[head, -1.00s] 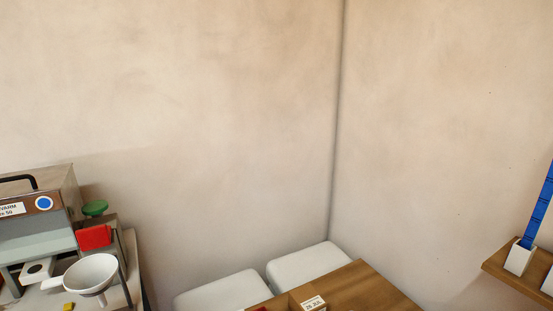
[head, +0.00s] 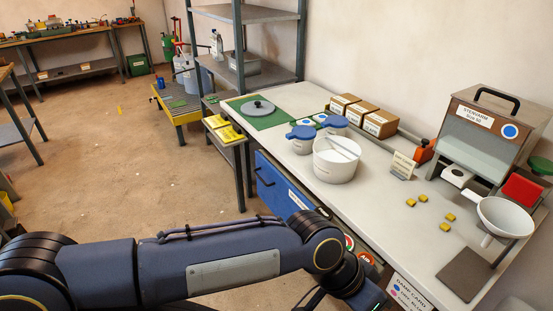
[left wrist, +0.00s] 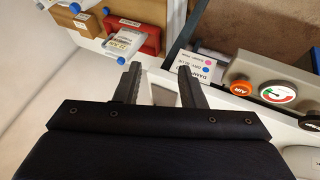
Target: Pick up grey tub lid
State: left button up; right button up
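A grey round lid with a small knob (head: 257,106) lies flat on a green mat (head: 285,119) at the far left end of the long bench in the head view. A white tub (head: 334,166) stands nearer on the same bench, with a stick across its top. My left arm reaches across the bottom of the head view, well apart from the grey lid; its fingers are not clearly seen there. In the left wrist view my left gripper (left wrist: 158,80) is open, with nothing held between its fingers. My right gripper is in neither view.
Labelled boxes (head: 361,112) line the wall side. A metal shelf (head: 243,68) rises behind the lid. Yellow pieces (head: 420,198) and a white funnel (head: 505,216) occupy the right end. The floor at left is open.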

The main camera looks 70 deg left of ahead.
aim_at(255, 108)
jog(key=u, duration=1.85)
